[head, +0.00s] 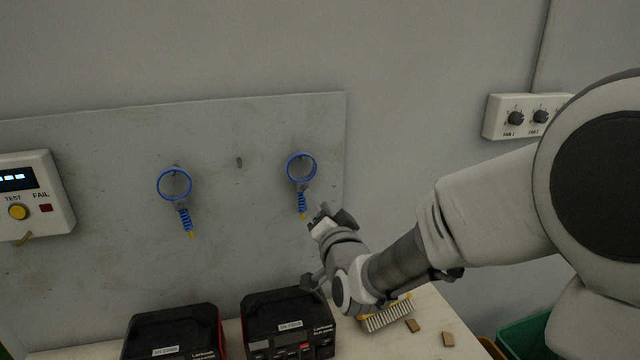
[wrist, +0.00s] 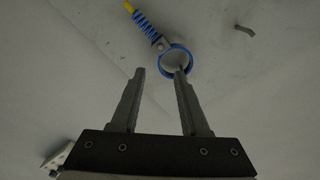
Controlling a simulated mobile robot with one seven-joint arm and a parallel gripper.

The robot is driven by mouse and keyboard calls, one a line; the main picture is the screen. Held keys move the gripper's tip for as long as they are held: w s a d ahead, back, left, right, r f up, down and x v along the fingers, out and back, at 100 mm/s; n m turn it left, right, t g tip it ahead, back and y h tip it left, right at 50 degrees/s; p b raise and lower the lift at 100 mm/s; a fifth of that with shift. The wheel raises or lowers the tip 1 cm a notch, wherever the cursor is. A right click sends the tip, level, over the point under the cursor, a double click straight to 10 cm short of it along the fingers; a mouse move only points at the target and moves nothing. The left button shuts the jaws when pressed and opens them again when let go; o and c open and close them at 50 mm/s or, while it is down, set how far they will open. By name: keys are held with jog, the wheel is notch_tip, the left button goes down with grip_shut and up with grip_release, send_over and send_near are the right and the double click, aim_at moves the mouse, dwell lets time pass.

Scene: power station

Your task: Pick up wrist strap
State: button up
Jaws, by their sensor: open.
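Two blue wrist straps hang on a grey wall panel in the head view. The left wrist strap (head: 175,184) and the right wrist strap (head: 301,168) each have a ring band and a coiled blue cord with a yellow end. My gripper (head: 318,218) is just below and right of the right strap. In the wrist view one wrist strap (wrist: 174,61) lies ahead of my gripper (wrist: 158,74), its ring close to the right fingertip. The fingers are open with nothing between them. I cannot tell whether the right fingertip touches the ring.
The grey panel (head: 100,150) has an empty hook (head: 239,161) between the straps. A tester box (head: 32,195) is at the left and a fan control box (head: 522,116) at the right. Black-and-red devices (head: 288,325) and a brush (head: 388,316) sit on the bench below.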

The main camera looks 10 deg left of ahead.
aim_at(309, 180)
jog(key=shift+r+p+x, duration=0.2)
jog(key=shift+p+x, duration=0.7)
jog(key=shift+x, duration=4.45)
jog(key=shift+d, duration=0.2)
grip_shut()
